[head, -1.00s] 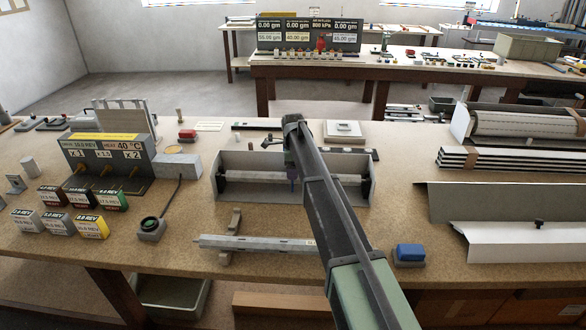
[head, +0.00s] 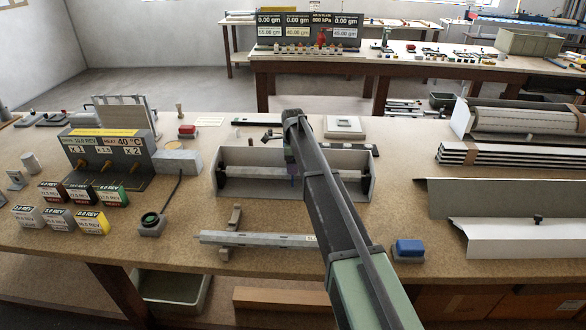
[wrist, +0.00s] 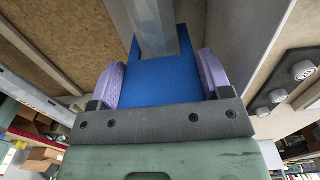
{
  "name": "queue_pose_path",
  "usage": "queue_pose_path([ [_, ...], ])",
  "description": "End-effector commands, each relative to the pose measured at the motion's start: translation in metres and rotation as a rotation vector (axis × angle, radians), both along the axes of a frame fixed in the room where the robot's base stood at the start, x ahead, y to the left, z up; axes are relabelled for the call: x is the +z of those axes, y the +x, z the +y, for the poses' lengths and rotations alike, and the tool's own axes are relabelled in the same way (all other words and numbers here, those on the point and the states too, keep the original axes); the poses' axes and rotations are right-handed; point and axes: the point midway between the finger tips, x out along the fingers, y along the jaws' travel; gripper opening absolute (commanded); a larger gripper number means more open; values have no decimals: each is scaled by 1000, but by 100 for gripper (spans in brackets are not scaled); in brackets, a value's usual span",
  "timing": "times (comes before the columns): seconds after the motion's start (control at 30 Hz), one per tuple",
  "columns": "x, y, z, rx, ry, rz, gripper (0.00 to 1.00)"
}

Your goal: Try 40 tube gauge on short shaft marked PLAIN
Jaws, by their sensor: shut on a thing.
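My gripper (wrist: 160,76) has its two purple jaws shut on a blue gauge (wrist: 160,85), a flat piece with a prong on each side. In the wrist view a grey faceted shaft (wrist: 152,28) runs between the prongs; I cannot tell whether it touches them. In the head view my arm hides most of the gripper, which is over an open grey trough (head: 240,187). A pale shaft (head: 250,170) lies across this trough. Another grey shaft (head: 258,239) rests on supports nearer the front, its label partly hidden by my arm. I cannot read PLAIN anywhere.
A grey panel with knobs (head: 108,160) and several small labelled boxes (head: 88,222) stand at the left. A blue-topped block (head: 409,248) is at the front right. Bent white sheet profiles (head: 510,240) fill the right side.

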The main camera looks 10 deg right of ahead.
Motion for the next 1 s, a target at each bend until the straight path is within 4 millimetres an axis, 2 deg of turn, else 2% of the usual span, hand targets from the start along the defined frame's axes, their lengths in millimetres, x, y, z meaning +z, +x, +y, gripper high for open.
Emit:
queue_pose_path([
  [0.1, 14, 0, 0, 0, 0, 0, 49],
  [1.0, 84, 0, 0, 0, 0, 0, 49],
])
